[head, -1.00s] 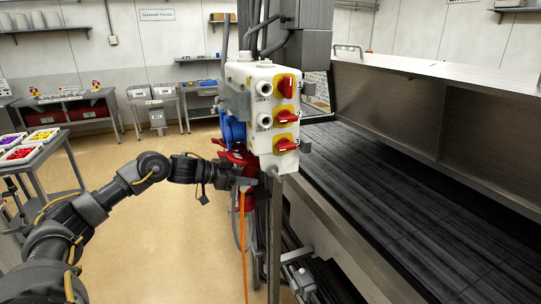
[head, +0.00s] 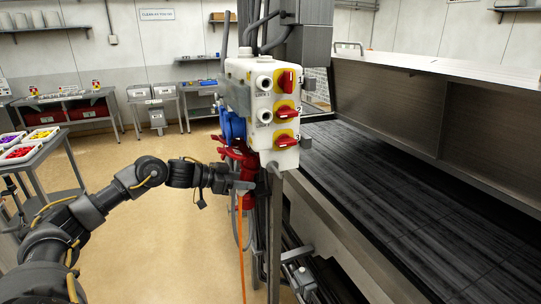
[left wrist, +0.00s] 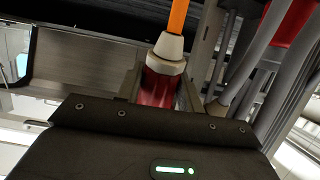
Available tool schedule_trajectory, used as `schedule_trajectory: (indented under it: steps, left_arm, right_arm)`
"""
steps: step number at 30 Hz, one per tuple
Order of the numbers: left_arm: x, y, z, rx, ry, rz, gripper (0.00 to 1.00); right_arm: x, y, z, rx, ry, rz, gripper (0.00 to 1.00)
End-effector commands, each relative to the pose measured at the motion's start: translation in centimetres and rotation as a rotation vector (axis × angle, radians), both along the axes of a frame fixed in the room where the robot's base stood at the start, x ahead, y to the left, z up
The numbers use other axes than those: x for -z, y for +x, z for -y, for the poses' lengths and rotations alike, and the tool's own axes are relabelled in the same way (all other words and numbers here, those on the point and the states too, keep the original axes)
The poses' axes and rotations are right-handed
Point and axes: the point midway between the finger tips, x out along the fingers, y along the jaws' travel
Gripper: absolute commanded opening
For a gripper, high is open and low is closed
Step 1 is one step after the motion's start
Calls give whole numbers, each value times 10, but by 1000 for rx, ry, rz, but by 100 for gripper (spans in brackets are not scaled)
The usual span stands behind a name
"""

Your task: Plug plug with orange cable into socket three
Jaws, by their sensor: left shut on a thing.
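The white switch box (head: 261,110) carries red rotary switches on yellow plates, with 2 and 3 readable beside the lower ones. A blue socket (head: 232,127) and a red socket (head: 238,155) show on its left side. My left gripper (head: 243,187) is just below the red socket, shut on the red plug with the orange cable. The cable (head: 241,245) hangs straight down. The left wrist view shows the plug's red body (left wrist: 160,86), pale collar and orange cable (left wrist: 178,16) beyond the gripper housing. The plug's front end is hidden, so I cannot tell whether it is seated.
A metal post (head: 274,235) and grey cables stand close beside the gripper. The dark conveyor bed (head: 400,200) with its metal hood fills the right. A trolley with bins (head: 45,150) stands at left. The floor (head: 165,240) between is clear.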

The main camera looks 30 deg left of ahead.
Motion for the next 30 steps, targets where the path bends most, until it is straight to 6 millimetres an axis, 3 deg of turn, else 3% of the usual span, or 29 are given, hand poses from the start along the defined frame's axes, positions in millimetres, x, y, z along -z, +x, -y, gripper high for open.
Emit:
schedule_trajectory:
  steps: [4,17,23,30]
  left_arm:
    - [9,-2,-2,-1,0,2,1]
    - [11,-6,-5,-2,1,2,1]
    - [13,-23,-16,-1,4,-1,1]
    - [17,-42,-29,-2,2,0,1]
  right_arm:
    - [7,0,0,0,0,0,0]
    - [10,0,0,0,0,0,0]
    - [21,0,0,0,0,0,0]
    - [49,0,0,0,0,0,0]
